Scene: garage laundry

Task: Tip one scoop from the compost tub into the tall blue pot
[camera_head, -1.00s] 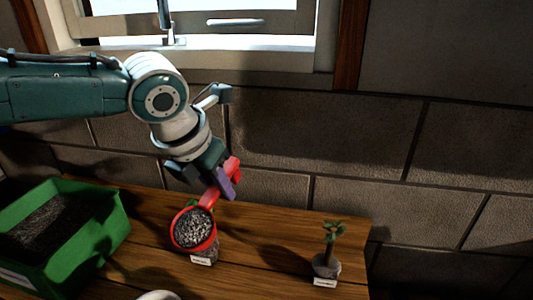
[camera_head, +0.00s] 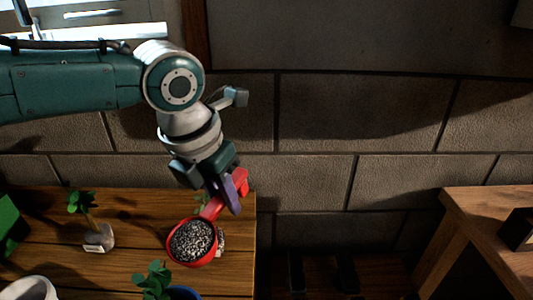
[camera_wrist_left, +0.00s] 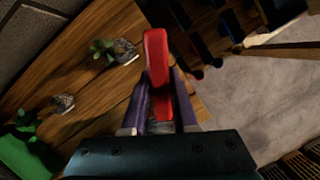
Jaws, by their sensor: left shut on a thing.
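My left gripper (camera_head: 228,190) is shut on the handle of a red scoop (camera_head: 172,258); the handle also shows in the left wrist view (camera_wrist_left: 157,75). The scoop's bowl is full of grey speckled grains and looks roughly level, held over the right end of the wooden bench. The green compost tub (camera_head: 10,228) is cut off at the left edge; it also shows in the left wrist view (camera_wrist_left: 28,158). A blue pot (camera_head: 186,293) with a leafy plant is partly visible at the bottom, nearer the camera than the scoop. Its height cannot be told. My right gripper is not in view.
A small labelled plant (camera_head: 98,238) stands left of the scoop; another is mostly hidden behind the scoop. A white pot (camera_head: 30,290) is at lower left. The bench (camera_head: 130,265) ends just right of the scoop. A second wooden bench (camera_head: 475,215) stands at right, across a gap.

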